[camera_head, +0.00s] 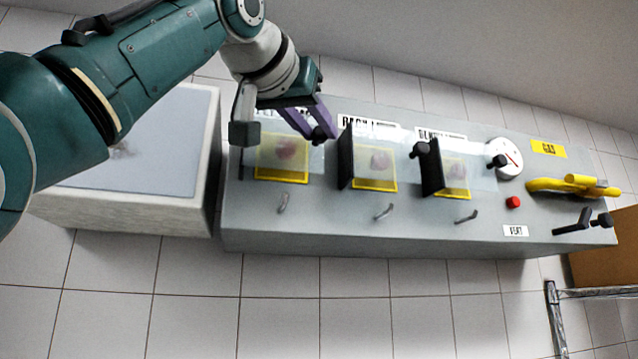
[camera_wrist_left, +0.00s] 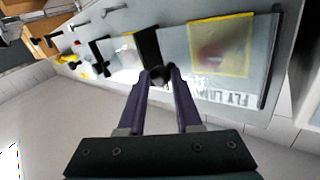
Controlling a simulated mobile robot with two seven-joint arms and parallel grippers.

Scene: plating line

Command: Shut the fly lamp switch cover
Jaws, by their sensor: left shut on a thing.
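The fly lamp switch cover (camera_head: 316,160) is a clear panel on the left of the grey console, over a yellow-framed square (camera_head: 282,178) with a blurred reddish switch behind it. It also shows in the left wrist view (camera_wrist_left: 178,62), beside the "FLY LAMP" label (camera_wrist_left: 222,97). A dark strip runs along its far-left edge in the head view. My left gripper (camera_head: 318,134) is shut on the cover's dark knob (camera_wrist_left: 160,74) at the right end. The cover looks low over the console face; I cannot tell whether it touches. My right gripper is out of view.
Two similar covers with dark upright panels (camera_head: 345,160) and knobs (camera_head: 419,150) stand to the right. Beyond are a dial (camera_head: 505,157), a red button (camera_head: 513,202) and a yellow gas handle (camera_head: 573,186). A pale block (camera_head: 125,211) adjoins the console's left.

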